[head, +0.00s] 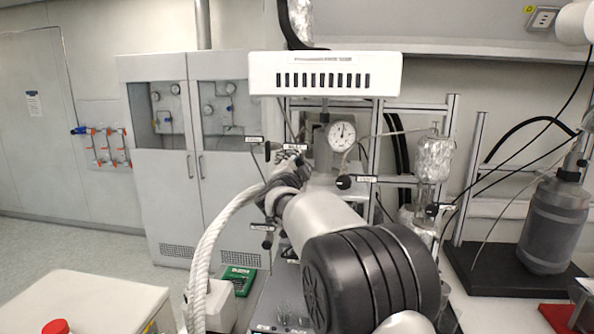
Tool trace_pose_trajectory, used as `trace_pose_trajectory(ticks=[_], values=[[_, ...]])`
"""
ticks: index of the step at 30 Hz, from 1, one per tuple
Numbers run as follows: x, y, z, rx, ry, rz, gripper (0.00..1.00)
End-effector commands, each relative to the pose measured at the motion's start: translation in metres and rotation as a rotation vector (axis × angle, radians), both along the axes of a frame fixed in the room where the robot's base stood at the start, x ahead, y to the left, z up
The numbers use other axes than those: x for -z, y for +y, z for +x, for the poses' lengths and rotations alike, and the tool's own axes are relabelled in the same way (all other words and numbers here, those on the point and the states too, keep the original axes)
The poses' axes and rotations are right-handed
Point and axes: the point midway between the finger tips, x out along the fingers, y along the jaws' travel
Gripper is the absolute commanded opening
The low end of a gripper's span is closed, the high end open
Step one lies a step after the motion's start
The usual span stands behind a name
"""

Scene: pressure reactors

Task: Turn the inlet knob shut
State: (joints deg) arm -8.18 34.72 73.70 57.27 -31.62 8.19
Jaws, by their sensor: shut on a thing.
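My gripper (288,162) is at the front of the reactor stand, left of the round pressure gauge (341,136). Its dark fingers are closed at a small label (295,147), whose text is too small to read for certain. The fingers are shut on what appears to be the inlet knob, which they and my arm hide almost wholly. How far the knob is turned cannot be seen.
A black knob (344,182) sits right of my gripper, another (267,242) below left. A white slotted panel (325,74) is above. A foil-wrapped vessel (433,158) stands right, a dark cylinder (553,225) farther right. A green box (240,281) lies low left.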

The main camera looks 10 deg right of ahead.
Motion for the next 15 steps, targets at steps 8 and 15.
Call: trace_pose_trajectory(ticks=[8, 15], values=[[0.0000, 0.0001, 0.0000, 0.000, -0.015, 0.045, 0.11], [-0.0003, 0.0001, 0.0000, 0.000, -0.015, 0.048, 0.11]])
